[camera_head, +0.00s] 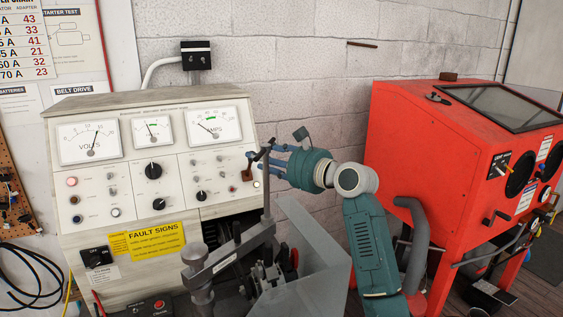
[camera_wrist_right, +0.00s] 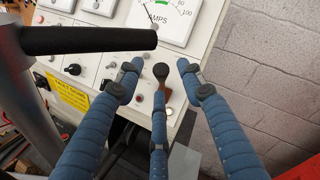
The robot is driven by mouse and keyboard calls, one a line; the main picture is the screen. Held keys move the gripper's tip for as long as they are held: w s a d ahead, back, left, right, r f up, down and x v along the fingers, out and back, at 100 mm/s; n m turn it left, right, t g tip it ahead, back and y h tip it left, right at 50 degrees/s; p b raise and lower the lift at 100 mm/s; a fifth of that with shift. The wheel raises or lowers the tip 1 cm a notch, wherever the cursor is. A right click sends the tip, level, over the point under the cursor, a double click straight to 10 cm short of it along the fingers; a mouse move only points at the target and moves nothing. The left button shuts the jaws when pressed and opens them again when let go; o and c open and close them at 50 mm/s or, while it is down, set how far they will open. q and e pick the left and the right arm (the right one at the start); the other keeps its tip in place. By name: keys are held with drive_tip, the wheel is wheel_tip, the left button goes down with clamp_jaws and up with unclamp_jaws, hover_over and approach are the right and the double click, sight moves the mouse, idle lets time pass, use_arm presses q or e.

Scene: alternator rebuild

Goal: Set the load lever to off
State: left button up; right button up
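The load lever, a dark knob on a stalk over a small brown plate (camera_head: 247,175), appears to be the one at the right end of the white tester panel (camera_head: 100,112). In the right wrist view the lever's black knob (camera_wrist_right: 161,71) lies between my fingertips. I cannot tell whether they touch it. My right gripper (camera_head: 265,165) has its blue fingers spread in front of this lever. In the right wrist view the gripper (camera_wrist_right: 159,78) is open and holds nothing. The lever's off mark cannot be read. My left gripper is not in view.
A dark handle on a grey post (camera_wrist_right: 90,40) crosses close to the fingers. A grey clamp fixture (camera_head: 235,245) stands below the panel. A black OFF switch (camera_head: 97,257) is at lower left. A red cabinet (camera_head: 430,150) stands to the right.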

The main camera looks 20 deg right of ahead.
drive_tip(key=v, duration=0.9)
drive_tip(key=shift+s+d, duration=0.15)
drive_tip(key=shift+d, duration=0.05)
drive_tip(key=shift+r, duration=0.15)
